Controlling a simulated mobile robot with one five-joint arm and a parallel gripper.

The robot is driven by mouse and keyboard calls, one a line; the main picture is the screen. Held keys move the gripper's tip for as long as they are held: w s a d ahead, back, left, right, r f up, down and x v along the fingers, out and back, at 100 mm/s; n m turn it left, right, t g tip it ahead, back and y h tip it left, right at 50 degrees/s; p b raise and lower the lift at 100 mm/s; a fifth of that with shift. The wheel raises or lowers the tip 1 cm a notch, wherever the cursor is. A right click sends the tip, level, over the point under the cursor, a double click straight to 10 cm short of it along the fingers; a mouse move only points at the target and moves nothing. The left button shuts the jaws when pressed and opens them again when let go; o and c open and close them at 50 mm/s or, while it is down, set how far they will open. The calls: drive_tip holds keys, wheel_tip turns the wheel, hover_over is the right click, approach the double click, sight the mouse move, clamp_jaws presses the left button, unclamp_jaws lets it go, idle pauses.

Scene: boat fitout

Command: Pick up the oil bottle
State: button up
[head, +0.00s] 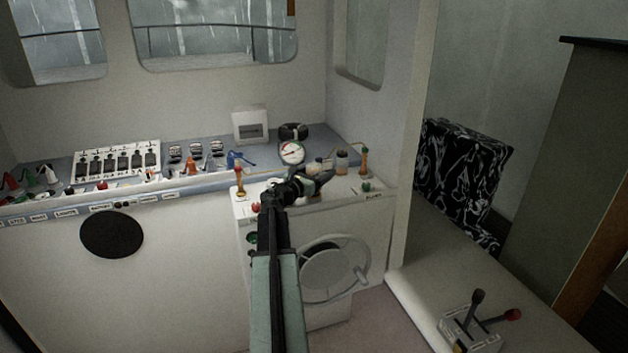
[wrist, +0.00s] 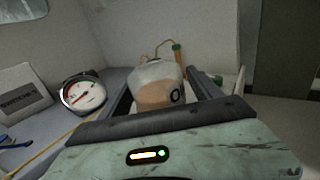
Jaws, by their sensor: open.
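My gripper (head: 316,178) is open above the counter's right part. In the wrist view, the gripper (wrist: 163,92) has one finger on each side of a rounded container with a pale, clear-looking upper part and tan contents, probably the oil bottle (wrist: 158,82). A dark ring-like mark shows on its right side. I cannot tell whether the fingers touch it; its lower part is hidden by my gripper. In the head view, small jars stand just beyond my gripper, one pale (head: 314,168) and one with a brownish top (head: 342,160). I cannot tell which is the one between the fingers.
A round gauge (head: 291,152) stands left of the jars. An upright orange-and-green item (head: 364,160) stands to their right, and another (head: 240,183) to the left. A steering wheel (head: 335,268) is below the counter. A white wall closes off the back.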

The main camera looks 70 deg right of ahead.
clamp_jaws()
